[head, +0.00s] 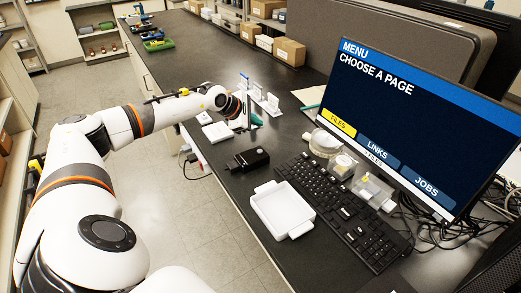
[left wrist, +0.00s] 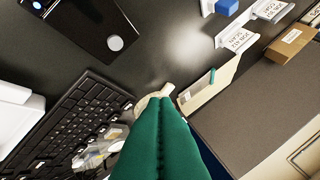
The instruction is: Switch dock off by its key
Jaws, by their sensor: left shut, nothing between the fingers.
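A black box (head: 248,159), which looks like the dock, lies on the dark bench left of the keyboard. In the left wrist view this black box (left wrist: 85,25) shows a round silver key (left wrist: 115,43) and a small lit blue spot near its far end. My left gripper (head: 256,119) is beyond the box in the head view, above the bench and apart from the box. In the left wrist view its green fingers (left wrist: 168,108) are together with nothing between them. My right gripper is not in view.
A monitor (head: 420,110) shows a menu reading "Choose a page". A keyboard (head: 345,208) and a white tray (head: 283,207) lie near the box. Small labelled holders (head: 262,98) stand beyond my gripper. The bench beside the box's far side has bare room.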

